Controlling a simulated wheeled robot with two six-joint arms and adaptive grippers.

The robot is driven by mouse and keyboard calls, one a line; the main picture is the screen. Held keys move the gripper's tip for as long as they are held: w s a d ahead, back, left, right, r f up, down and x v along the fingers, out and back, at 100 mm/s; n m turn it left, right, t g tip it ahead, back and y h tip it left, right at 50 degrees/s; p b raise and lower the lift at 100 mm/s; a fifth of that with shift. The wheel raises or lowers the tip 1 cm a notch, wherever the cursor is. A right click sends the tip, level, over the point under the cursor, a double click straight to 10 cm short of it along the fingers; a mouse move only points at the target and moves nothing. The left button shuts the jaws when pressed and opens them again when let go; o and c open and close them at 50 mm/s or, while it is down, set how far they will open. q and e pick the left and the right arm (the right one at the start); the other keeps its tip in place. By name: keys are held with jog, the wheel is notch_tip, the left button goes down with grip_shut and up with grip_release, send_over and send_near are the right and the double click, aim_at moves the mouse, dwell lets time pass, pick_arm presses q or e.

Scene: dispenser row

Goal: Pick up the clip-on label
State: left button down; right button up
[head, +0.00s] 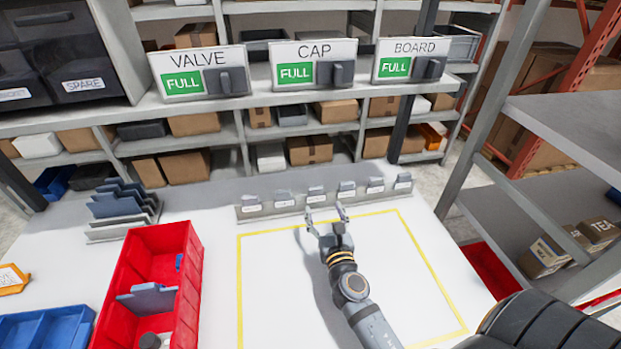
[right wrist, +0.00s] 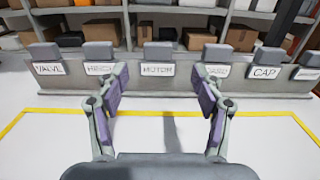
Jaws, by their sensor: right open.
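Several clip-on labels with grey grips stand along a grey rail (head: 330,203) at the back of the white table. In the right wrist view they include VALVE (right wrist: 48,68), MOTOR (right wrist: 157,69) and CAP (right wrist: 264,72). The label left of MOTOR (right wrist: 100,69) seems to read HINGE, and the one to its right (right wrist: 216,70) is partly covered by a finger. My right gripper (head: 325,214) is open and empty in front of the rail's middle. MOTOR shows between its fingers (right wrist: 160,90), apart from them. My left gripper is not in view.
A red bin (head: 190,290) and a grey stepped rack (head: 122,236) stand at the left, with a blue tray (head: 45,330) in front. Yellow tape (head: 240,290) outlines a clear area. Behind, the shelf carries VALVE, CAP and BOARD signs (head: 313,65), each marked FULL.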

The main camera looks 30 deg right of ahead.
aim_at(316, 190)
jog(key=p+x, duration=0.1)
jog(key=x, duration=0.3)
jog(key=shift+w+r, duration=0.15)
jog(key=shift+w, duration=0.05)
jog(key=x, duration=0.5)
jog(key=shift+w+a+r+p, duration=0.1)
jog(key=shift+w+p, duration=0.05)
jog(key=shift+p, duration=0.25)
jog(key=shift+w, duration=0.15)
jog(key=shift+c, duration=0.3)
jog(key=shift+s, duration=0.2)
jog(key=shift+c, duration=1.3)
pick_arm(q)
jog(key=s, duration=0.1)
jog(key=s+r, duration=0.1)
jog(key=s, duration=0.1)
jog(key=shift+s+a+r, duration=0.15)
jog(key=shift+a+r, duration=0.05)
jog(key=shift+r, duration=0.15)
pick_arm(e)
jog(key=c, duration=0.7)
